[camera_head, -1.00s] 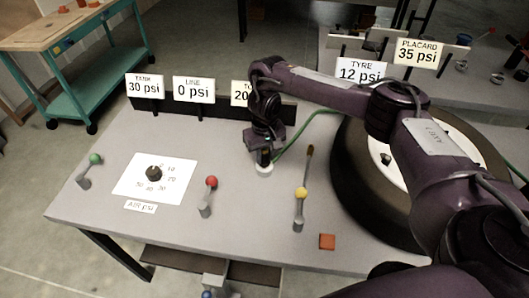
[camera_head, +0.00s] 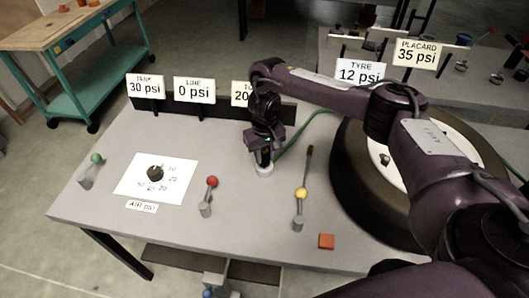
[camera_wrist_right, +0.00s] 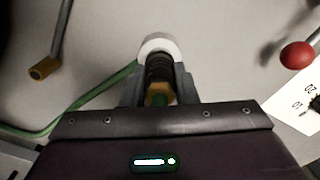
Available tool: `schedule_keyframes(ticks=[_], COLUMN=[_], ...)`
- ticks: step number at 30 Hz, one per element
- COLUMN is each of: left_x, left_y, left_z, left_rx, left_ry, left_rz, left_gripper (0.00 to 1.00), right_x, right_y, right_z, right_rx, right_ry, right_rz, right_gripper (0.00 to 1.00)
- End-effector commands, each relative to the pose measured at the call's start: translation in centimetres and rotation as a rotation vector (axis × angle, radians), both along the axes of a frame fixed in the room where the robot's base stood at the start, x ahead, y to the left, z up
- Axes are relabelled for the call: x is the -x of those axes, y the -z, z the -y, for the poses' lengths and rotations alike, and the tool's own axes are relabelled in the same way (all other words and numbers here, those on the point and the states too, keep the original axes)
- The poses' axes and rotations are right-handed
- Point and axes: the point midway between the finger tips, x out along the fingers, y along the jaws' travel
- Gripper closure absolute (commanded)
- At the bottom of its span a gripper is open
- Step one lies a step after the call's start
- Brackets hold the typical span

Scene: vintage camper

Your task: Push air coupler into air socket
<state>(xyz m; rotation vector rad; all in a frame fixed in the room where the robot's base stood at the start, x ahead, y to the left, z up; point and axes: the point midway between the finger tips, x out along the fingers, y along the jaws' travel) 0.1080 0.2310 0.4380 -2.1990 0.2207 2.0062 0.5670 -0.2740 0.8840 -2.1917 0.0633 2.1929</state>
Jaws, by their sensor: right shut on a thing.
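My right gripper (camera_head: 263,158) points down over the grey table and is shut on the air coupler. In the right wrist view the coupler (camera_wrist_right: 158,72) is a dark ribbed cylinder with a brass part, between the two fingers (camera_wrist_right: 158,92). A green hose runs from it. The air socket (camera_head: 264,170) is a white round collar on the table, directly under the gripper. In the right wrist view the socket (camera_wrist_right: 158,44) rings the coupler's far end; how deep the coupler sits is hidden. My left gripper is not in view.
A red-knobbed lever (camera_head: 212,182) and a yellow-knobbed lever (camera_head: 301,194) stand nearby. A green-knobbed lever (camera_head: 96,158) and a dial (camera_head: 155,173) are at left. A tyre (camera_head: 350,185) lies at right. Pressure signs, including LINE 0 psi (camera_head: 194,90), stand along the back.

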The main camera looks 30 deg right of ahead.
Motion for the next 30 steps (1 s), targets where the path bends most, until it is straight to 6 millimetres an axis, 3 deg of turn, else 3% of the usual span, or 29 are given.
schedule_keyframes(ticks=[30], left_x=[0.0], left_y=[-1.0], left_z=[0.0], left_rx=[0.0], left_ry=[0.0], left_rz=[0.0], left_gripper=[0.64], right_x=[0.0], right_y=[0.0], right_z=[0.0], right_rx=[0.0], right_ry=[0.002], right_rz=[-0.001], right_gripper=[0.94])
